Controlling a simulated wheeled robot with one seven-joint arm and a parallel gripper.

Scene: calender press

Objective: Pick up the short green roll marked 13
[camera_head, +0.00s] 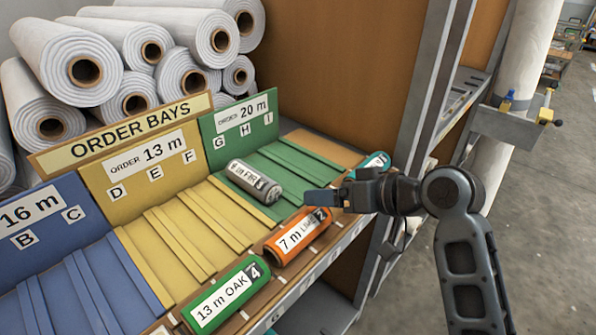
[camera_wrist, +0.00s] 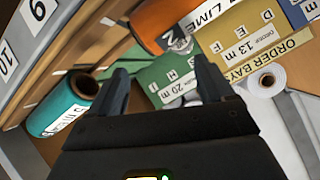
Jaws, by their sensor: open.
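The short green roll marked "13 m OAK 4" (camera_head: 227,295) lies on the front ledge of the order bays, at the bottom centre of the head view. It does not show in the wrist view. My gripper (camera_head: 322,199) is to the right of it and farther back, above the ledge between the orange roll and the teal roll. The wrist view shows my gripper (camera_wrist: 160,82) open, with nothing between its fingers.
An orange roll marked "7 m LIME 2" (camera_head: 298,237) lies right of the green roll. A grey roll marked "FIR" (camera_head: 254,182) lies on the slatted bays. A teal roll (camera_head: 374,165), also in the wrist view (camera_wrist: 57,108), lies beyond my gripper. White rolls (camera_head: 62,67) are stacked behind.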

